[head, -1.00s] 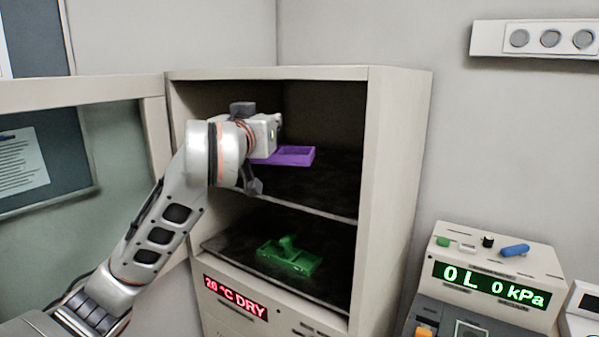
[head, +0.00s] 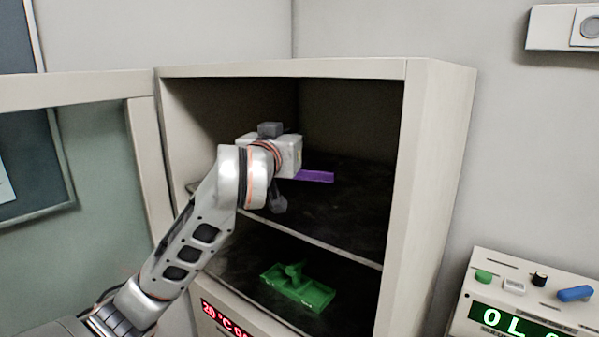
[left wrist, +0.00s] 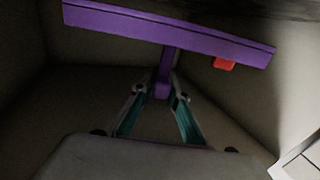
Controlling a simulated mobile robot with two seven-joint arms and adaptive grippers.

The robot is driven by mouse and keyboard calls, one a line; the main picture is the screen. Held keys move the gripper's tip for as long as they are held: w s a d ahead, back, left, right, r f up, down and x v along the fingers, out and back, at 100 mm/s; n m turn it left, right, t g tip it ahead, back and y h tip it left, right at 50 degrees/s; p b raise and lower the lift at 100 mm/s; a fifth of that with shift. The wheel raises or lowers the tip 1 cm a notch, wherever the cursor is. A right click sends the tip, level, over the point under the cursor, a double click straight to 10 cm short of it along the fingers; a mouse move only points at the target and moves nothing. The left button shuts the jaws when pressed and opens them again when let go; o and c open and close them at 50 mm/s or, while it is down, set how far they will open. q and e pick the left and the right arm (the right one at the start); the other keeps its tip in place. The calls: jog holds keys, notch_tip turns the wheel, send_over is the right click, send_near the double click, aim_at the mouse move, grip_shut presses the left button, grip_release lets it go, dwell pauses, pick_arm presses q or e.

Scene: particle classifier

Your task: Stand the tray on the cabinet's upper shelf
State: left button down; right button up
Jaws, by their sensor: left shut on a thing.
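The purple tray (head: 316,176) is inside the cabinet (head: 440,150), at the level of the upper shelf (head: 345,205). In the head view it is mostly hidden behind my left gripper (head: 298,168). In the left wrist view the tray (left wrist: 200,40) shows edge-on, with its stem between the two fingers of my left gripper (left wrist: 163,92), which is shut on it. A small red piece shows at the tray's edge there. I cannot tell whether the tray touches the shelf. My right gripper is not in view.
A green tray (head: 298,288) with a handle stands on the lower shelf. The cabinet's glass door (head: 80,150) is open on the left. The right part of the upper shelf is clear. A panel with a green display (head: 530,305) is at the lower right.

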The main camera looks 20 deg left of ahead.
pick_arm(q)
notch_tip(320, 180, down, 2)
jog(key=shift+f, duration=0.5)
notch_tip(320, 180, down, 3)
jog(key=shift+r+b, duration=0.1)
jog(key=shift+b, duration=1)
jog(key=shift+f+b, duration=0.45)
jog(key=shift+r, duration=0.15)
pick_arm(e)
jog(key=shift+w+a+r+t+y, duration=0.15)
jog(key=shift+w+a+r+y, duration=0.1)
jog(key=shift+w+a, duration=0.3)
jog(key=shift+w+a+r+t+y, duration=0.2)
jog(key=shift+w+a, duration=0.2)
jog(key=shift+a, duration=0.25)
pick_arm(q)
jog(key=c, duration=2.1)
grip_release()
jog(key=shift+o, duration=0.6)
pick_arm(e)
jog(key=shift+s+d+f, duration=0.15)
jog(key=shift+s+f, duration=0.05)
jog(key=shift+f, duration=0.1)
